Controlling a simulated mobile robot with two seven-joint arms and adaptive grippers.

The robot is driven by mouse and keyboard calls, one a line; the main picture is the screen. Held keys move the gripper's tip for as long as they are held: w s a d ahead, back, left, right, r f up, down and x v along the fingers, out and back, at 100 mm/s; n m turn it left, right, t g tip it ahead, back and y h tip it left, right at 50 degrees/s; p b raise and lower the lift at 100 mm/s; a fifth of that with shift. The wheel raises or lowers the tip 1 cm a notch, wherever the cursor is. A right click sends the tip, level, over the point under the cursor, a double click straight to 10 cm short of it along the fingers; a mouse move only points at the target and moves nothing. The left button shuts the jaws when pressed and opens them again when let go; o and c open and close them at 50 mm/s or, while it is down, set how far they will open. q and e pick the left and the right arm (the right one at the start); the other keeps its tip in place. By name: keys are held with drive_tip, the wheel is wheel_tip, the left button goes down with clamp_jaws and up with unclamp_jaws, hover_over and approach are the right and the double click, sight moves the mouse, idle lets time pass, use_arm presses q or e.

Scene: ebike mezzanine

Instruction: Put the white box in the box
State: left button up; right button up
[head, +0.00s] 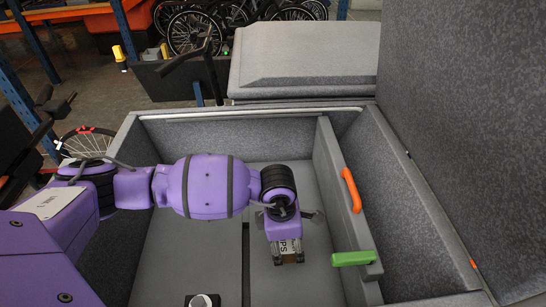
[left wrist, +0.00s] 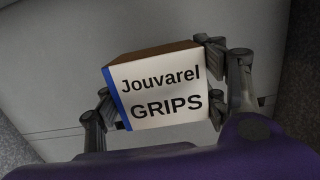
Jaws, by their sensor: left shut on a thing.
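The white box (left wrist: 160,92) has "Jouvarel GRIPS" printed on its face, a blue edge on the left and a brown side. In the head view it (head: 288,247) is partly hidden by my left gripper (head: 290,255). That gripper, also in the left wrist view (left wrist: 165,105), is shut on the white box, with one finger on each side. The large grey box (head: 155,112) is open, and my left arm reaches over its left wall. The white box is within its outline, above or at the grey floor; I cannot tell whether it touches. My right gripper is not in view.
A divider with an orange handle (head: 351,190) and a green piece (head: 353,258) runs down the grey box's right part. A small dark object with a white round top (head: 202,300) is at the bottom. A raised grey panel (head: 470,120) stands at right. Bikes (head: 195,32) are behind.

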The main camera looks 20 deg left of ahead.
use_arm(q)
drive_tip(key=shift+w+f, duration=0.15)
drive_tip(key=shift+f, duration=2.45)
drive_tip(key=shift+f, duration=0.2)
drive_tip(key=o, duration=1.4)
drive_tip(key=shift+r, duration=0.1)
drive_tip(key=r, duration=0.4)
drive_tip(key=a+r, duration=0.1)
drive_tip(key=r, duration=0.7)
drive_tip(key=shift+s+a+r, duration=0.1)
drive_tip(key=shift+s+a, duration=0.1)
drive_tip(key=shift+s, duration=0.15)
